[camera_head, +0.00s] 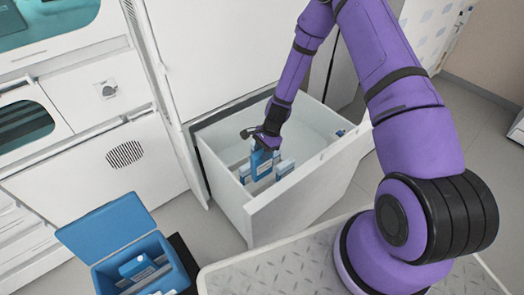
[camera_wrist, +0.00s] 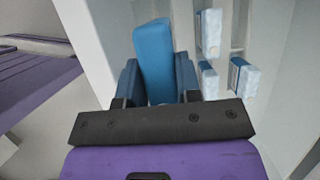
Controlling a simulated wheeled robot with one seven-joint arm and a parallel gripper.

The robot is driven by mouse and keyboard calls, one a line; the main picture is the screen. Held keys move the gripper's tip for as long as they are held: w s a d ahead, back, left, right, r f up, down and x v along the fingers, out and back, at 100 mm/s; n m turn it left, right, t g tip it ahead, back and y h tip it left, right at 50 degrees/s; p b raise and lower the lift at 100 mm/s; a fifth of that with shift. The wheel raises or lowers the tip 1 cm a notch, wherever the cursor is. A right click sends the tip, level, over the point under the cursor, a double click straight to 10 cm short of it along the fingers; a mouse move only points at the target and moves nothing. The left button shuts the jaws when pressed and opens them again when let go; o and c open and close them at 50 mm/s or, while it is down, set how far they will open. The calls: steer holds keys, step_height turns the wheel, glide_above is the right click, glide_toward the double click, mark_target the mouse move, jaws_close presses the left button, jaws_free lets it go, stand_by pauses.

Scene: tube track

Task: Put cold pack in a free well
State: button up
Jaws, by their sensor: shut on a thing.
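A blue cold pack (camera_head: 261,163) is upright between the jaws of my gripper (camera_head: 265,143), in the open white drawer (camera_head: 312,200). In the wrist view the held pack (camera_wrist: 153,50) rises between the two dark blue fingers of the gripper (camera_wrist: 157,85), which are shut on it. Whether its lower end touches the drawer floor is hidden. A blue box (camera_head: 183,262) with its lid (camera_head: 105,228) open stands at the lower left. Blue and white pieces (camera_head: 135,267) show inside it; its wells are too small to make out clearly.
Other blue and white packs (camera_head: 284,169) stand in the drawer near the held one, and they show at the right in the wrist view (camera_wrist: 208,78). The drawer walls surround my gripper. A grey ridged platform (camera_head: 270,275) lies in front of the drawer.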

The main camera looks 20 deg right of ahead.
mark_target(262, 171)
steer(key=shift+f, duration=3.8)
steer(key=shift+f, duration=1.7)
steer(key=shift+f, duration=1.25)
steer(key=shift+f, duration=1.4)
